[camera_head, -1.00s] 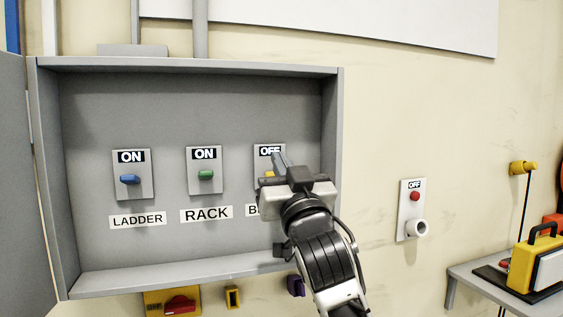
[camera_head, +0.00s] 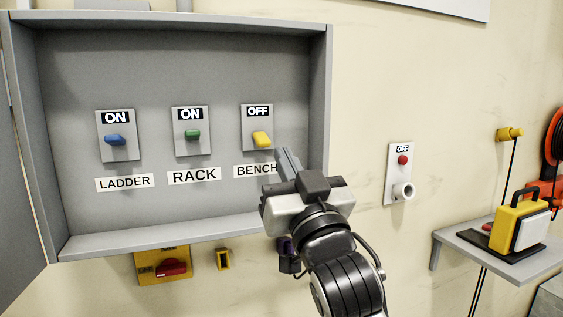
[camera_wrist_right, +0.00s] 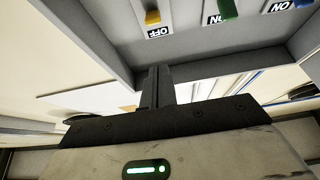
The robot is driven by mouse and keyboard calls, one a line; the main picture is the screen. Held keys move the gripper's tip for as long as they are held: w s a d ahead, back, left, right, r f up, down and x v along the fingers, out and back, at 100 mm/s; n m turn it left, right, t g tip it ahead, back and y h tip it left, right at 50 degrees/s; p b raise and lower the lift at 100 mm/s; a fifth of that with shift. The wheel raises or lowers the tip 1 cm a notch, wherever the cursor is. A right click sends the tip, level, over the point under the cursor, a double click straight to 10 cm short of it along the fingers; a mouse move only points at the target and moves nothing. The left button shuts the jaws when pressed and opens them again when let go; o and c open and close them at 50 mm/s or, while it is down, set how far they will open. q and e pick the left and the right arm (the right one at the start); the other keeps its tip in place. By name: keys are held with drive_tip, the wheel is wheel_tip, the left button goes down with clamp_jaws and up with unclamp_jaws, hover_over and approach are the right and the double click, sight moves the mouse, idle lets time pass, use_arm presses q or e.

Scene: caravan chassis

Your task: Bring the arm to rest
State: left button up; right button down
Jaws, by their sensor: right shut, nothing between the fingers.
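My right gripper (camera_head: 289,163) is shut and empty, in front of the lower right part of the open grey cabinet. Its closed fingers also show in the right wrist view (camera_wrist_right: 157,88). The yellow BENCH switch (camera_head: 262,139) is above and left of the fingertips, apart from them, under an OFF sign; it also shows in the right wrist view (camera_wrist_right: 153,17). The green RACK switch (camera_head: 192,134) and the blue LADDER switch (camera_head: 115,140) are each under an ON sign. My left gripper is not in view.
The cabinet (camera_head: 321,100) has a raised rim and its door (camera_head: 22,200) hangs open at left. A wall plate (camera_head: 399,173) with a red button and OFF sign is to the right. A grey shelf (camera_head: 462,242) holds a yellow lamp-like box (camera_head: 519,218). A yellow box with a red switch (camera_head: 165,267) is below the cabinet.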

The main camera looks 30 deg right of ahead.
drive_tip(key=w+a+f+n+g+y, duration=0.1)
drive_tip(key=a+f+n+g+y, duration=0.15)
drive_tip(key=f, duration=0.85)
drive_tip(key=a+f+n+g+y, duration=0.1)
drive_tip(key=a+f+g+y, duration=0.25)
drive_tip(key=f, duration=0.75)
drive_tip(key=s+a+f+g+y+p, duration=0.1)
drive_tip(key=s+a+f+g, duration=0.2)
drive_tip(key=s+f, duration=0.4)
drive_tip(key=s+a+f+n+g+y, duration=0.1)
drive_tip(key=s+a+f+g, duration=0.2)
drive_tip(key=s+f, duration=0.5)
wheel_tip(320, 180, down, 8)
drive_tip(key=shift+s+a+r+p, duration=0.1)
drive_tip(key=shift+s+a+p, duration=0.05)
drive_tip(key=shift+a+p, duration=0.2)
drive_tip(key=shift+s, duration=0.1)
